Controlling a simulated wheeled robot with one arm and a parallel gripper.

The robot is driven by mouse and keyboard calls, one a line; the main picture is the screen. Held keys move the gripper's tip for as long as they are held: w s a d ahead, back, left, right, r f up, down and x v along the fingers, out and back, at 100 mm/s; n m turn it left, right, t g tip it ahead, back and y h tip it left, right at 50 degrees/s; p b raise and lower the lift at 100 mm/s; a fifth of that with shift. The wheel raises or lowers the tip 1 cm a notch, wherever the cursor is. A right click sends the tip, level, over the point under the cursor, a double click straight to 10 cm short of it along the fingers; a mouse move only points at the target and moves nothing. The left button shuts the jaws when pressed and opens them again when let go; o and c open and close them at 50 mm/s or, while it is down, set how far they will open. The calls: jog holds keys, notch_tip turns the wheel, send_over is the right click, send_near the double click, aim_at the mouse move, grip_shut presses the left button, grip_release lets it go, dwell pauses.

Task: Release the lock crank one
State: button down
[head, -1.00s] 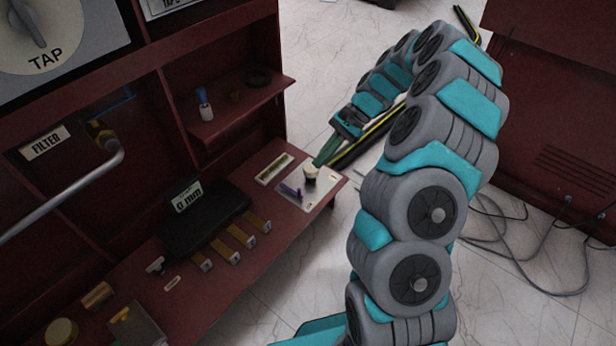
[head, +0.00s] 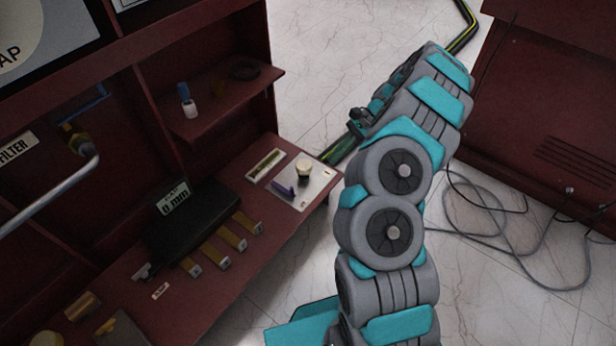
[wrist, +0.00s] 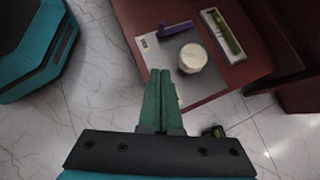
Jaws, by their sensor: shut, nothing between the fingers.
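A small metal plate (head: 318,184) lies at the far right corner of the dark red bench. On it stand a round knob (head: 304,168) with a cream top and dark base, and a purple lever (head: 283,190). I cannot tell which of these is lock crank one. In the wrist view the knob (wrist: 192,58) is just beyond and right of my fingertips, with the purple lever (wrist: 174,30) farther off. My gripper (wrist: 158,72) has green fingers, shut and empty, pointing toward the plate. In the head view my gripper (head: 333,156) is beside the plate's far edge, partly hidden by my arm.
A narrow tray (head: 265,166) with a green vial lies left of the plate. A black box (head: 193,222) marked "0 mm" and several brass tabs are nearer. A shelf (head: 225,100) overhangs behind. A red cabinet (head: 550,110) and loose cables (head: 520,225) are at right.

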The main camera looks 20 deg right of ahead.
jog(key=x, duration=1)
jog(key=shift+b, duration=0.4)
jog(key=shift+s+a+r, duration=0.1)
jog(key=shift+s+a, duration=0.1)
jog(key=shift+a, duration=1.05)
jog(key=shift+s+a, duration=0.1)
jog(key=shift+a, duration=0.65)
